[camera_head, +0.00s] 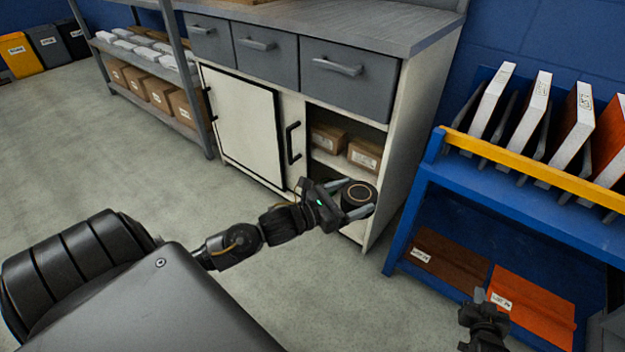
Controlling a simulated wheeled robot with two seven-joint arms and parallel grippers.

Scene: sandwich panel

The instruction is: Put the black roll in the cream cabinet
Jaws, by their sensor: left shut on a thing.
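The black roll (358,193), a short dark cylinder with a pale ring on its top face, is held by my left gripper (355,203). My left gripper is shut on it, just in front of the cabinet's right-hand opening. The cream cabinet (400,130) stands at the back centre. Its right compartment is open and shows an upper shelf with small brown boxes (364,154). The roll and gripper hide part of the lower compartment. My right gripper (481,297) is low at the right, well away from the cabinet; its fingers are too small to judge.
A cream door (240,125) with a black handle covers the left part of the cabinet, below grey drawers (350,75). A blue rack (480,195) with upright panels stands close on the right. A shelf of boxes (158,92) is on the left. The left floor is clear.

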